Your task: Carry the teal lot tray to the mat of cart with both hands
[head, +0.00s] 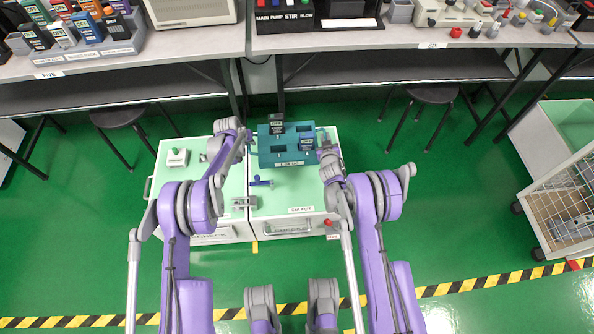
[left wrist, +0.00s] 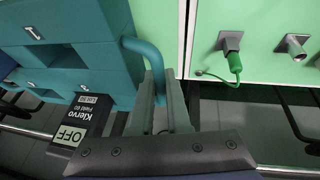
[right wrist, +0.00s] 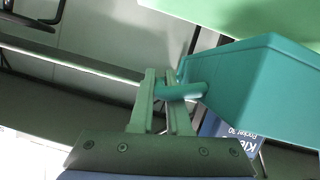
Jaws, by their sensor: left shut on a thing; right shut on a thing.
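The teal lot tray (head: 270,158) is over the far end of the cart's right half (head: 280,200). I cannot tell whether it touches the mat. A dark tester (head: 277,124) and a blue tester (head: 307,142) stand in it; other slots look empty. My left gripper (head: 247,137) is shut on the tray's left handle, and the left wrist view shows that teal handle (left wrist: 140,46) between the fingers (left wrist: 160,90). My right gripper (head: 325,154) is shut on the right handle, seen in the right wrist view (right wrist: 188,91) between the fingers (right wrist: 165,85).
A blue fitting (head: 261,182) and a grey block (head: 243,202) are on the cart nearer me. Benches with stools (head: 118,117) stand behind.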

